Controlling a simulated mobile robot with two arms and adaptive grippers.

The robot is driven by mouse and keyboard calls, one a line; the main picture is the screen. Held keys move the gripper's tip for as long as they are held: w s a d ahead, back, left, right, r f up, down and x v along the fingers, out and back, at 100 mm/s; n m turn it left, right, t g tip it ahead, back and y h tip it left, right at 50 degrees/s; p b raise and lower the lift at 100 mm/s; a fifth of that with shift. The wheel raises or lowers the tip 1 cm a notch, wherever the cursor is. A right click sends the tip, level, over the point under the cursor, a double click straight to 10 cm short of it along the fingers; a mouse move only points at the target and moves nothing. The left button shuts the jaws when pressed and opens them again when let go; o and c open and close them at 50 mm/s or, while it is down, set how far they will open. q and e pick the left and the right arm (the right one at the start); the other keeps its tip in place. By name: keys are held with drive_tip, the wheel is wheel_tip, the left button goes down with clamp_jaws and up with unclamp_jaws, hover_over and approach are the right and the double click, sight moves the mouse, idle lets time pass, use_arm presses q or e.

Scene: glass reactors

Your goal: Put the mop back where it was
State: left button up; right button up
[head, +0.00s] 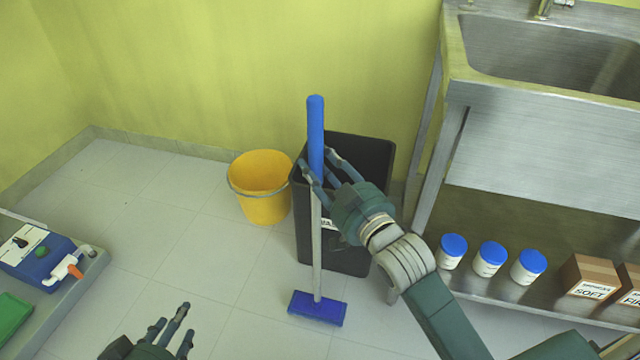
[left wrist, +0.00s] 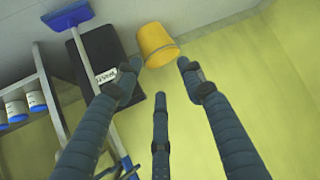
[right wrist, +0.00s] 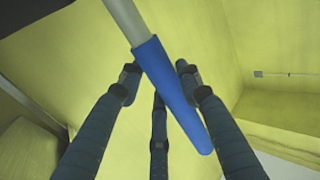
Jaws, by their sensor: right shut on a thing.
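The mop (head: 317,235) has a blue grip, a pale pole and a flat blue head (head: 318,308). It stands nearly upright in front of the black bin (head: 377,160), its head low at the floor; whether it touches the floor I cannot tell. My right gripper (head: 322,180) is shut on the mop at the lower part of its blue grip. The right wrist view shows the blue grip (right wrist: 178,95) between the fingers. My left gripper (head: 172,325) is open and empty at the bottom of the head view. The mop head also shows in the left wrist view (left wrist: 68,15).
A yellow bucket (head: 262,205) stands left of the bin by the wall. A metal sink table (head: 540,130) is at the right, with blue-lidded jars (head: 491,258) and boxes (head: 588,280) on its lower shelf. A grey cart (head: 75,290) is at the left. The floor between is clear.

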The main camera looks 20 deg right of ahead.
sight(322, 182)
drive_tip(key=shift+f, duration=0.55)
wheel_tip(322, 182, down, 3)
drive_tip(key=shift+b, duration=0.8)
use_arm(q)
drive_tip(key=w+d+r+t+h, duration=0.1)
drive_tip(key=w+d+r+t, duration=0.1)
drive_tip(key=w+r+t, duration=0.3)
wheel_tip(322, 182, up, 4)
drive_tip(key=shift+d+h, duration=0.25)
drive_tip(key=shift+h, duration=0.05)
drive_tip(key=shift+w, duration=0.1)
use_arm(e)
drive_tip(key=shift+f, duration=0.1)
drive_tip(key=o, duration=1.2)
drive_tip(key=shift+f, duration=0.2)
drive_tip(key=shift+c, duration=0.2)
